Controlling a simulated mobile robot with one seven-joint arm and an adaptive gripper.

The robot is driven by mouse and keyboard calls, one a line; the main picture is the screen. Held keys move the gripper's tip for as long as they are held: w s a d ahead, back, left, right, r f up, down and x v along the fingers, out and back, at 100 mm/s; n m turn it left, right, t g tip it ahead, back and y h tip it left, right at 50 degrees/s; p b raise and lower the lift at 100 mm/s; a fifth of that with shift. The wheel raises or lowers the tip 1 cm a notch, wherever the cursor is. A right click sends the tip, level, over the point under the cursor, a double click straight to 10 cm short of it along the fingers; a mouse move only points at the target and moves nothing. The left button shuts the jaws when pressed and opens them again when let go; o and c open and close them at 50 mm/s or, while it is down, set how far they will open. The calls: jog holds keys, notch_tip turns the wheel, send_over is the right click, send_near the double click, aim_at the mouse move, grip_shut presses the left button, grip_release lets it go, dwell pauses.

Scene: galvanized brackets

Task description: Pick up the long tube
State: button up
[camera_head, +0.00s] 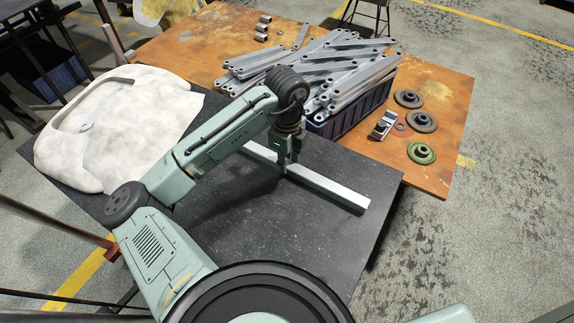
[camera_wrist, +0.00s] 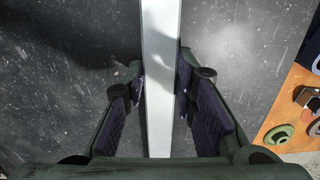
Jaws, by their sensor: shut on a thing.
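The long tube (camera_head: 335,190) is a straight, pale grey metal bar at the black table (camera_head: 300,235). In the wrist view the tube (camera_wrist: 160,60) runs from the top edge down between the fingers. My gripper (camera_head: 287,168) is over the tube left of its middle, pointing down. In the wrist view my gripper (camera_wrist: 160,82) has one finger on each side of the tube, shut on it. I cannot tell whether the tube rests on the table or is slightly above it. Part of the tube is hidden behind my gripper and arm.
A blue crate (camera_head: 350,118) piled with galvanized brackets (camera_head: 335,65) stands on the rusty orange table (camera_head: 445,90) behind. Dark discs, a green flanged disc (camera_head: 421,153) and a small clamp-like part (camera_head: 384,124) lie to its right. A white sheet-like panel (camera_head: 120,125) covers the left side.

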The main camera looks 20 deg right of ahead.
grip_shut()
dwell(0.5)
